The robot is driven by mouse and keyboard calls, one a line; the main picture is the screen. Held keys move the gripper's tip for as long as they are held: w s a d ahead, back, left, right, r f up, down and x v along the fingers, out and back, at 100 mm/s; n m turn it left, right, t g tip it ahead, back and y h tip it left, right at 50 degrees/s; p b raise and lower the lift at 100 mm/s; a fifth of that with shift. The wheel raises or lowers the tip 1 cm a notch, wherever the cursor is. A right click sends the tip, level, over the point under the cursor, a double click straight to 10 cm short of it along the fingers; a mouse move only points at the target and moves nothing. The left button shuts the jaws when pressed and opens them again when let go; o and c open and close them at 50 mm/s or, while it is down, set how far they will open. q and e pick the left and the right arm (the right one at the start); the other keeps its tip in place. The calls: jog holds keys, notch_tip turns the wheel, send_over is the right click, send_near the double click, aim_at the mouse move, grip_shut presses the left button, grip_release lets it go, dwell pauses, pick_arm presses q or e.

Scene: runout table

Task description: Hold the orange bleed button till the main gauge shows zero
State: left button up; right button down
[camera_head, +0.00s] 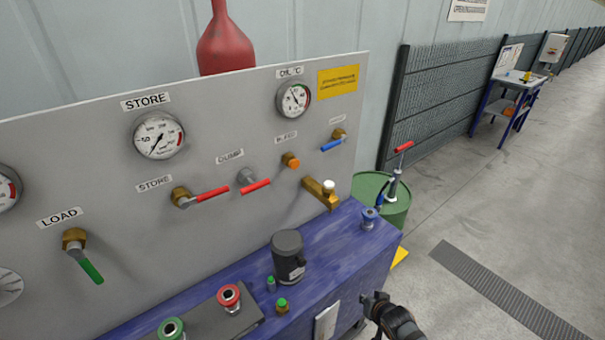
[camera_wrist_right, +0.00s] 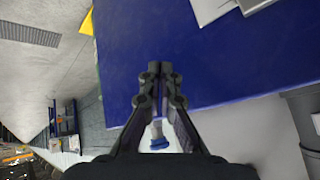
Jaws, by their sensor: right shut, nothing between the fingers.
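The orange bleed button (camera_head: 291,160) sits on the grey panel under the BLEED label, with nothing touching it. A STORE gauge (camera_head: 158,135) is left of it and an OIL °C gauge (camera_head: 294,99) is above it. Another gauge is cut off at the left edge. No gauge in view is labelled main. My right gripper (camera_head: 375,304) is below and right of the button, in front of the blue bench, apart from the panel. In the right wrist view its fingers (camera_wrist_right: 160,72) are together and empty, in front of the blue bench surface. My left gripper is not in view.
Red-handled valves (camera_head: 208,195), a blue lever (camera_head: 332,145) and a brass tap (camera_head: 322,192) project from the panel near the button. A dark cylinder (camera_head: 289,257) stands on the blue bench (camera_head: 335,245). A green drum (camera_head: 392,213) stands to the right. Floor at right is open.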

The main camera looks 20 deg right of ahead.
jog(key=w+a+r+m+t+y, duration=0.1)
jog(key=w+r+m+t, duration=0.3)
jog(key=r, duration=0.6)
jog(key=w+a+r+m+t+y, duration=0.1)
jog(key=w+r, duration=0.4)
jog(key=r, duration=0.5)
jog(key=a+r+m+t+y, duration=0.1)
jog(key=a+r+t+y, duration=0.1)
jog(key=r, duration=0.6)
jog(key=w+a+r+m+t+y+p, duration=0.1)
jog(key=a+r+m+y, duration=0.1)
jog(key=r, duration=0.7)
jog(key=a+y, duration=0.1)
jog(key=a, duration=0.1)
jog(key=shift+w+a+t, duration=0.25)
jog(key=shift+a+t, duration=0.1)
jog(key=shift+t, duration=0.05)
jog(key=b, duration=0.5)
send_near(296, 165)
jog(key=x, duration=0.5)
jog(key=shift+w+a+r, duration=0.15)
jog(key=shift+w+r, duration=0.1)
jog(key=shift+w, duration=0.05)
jog(key=shift+w+a+f, duration=0.15)
jog(key=shift+w+a, duration=0.05)
jog(key=shift+w, duration=0.4)
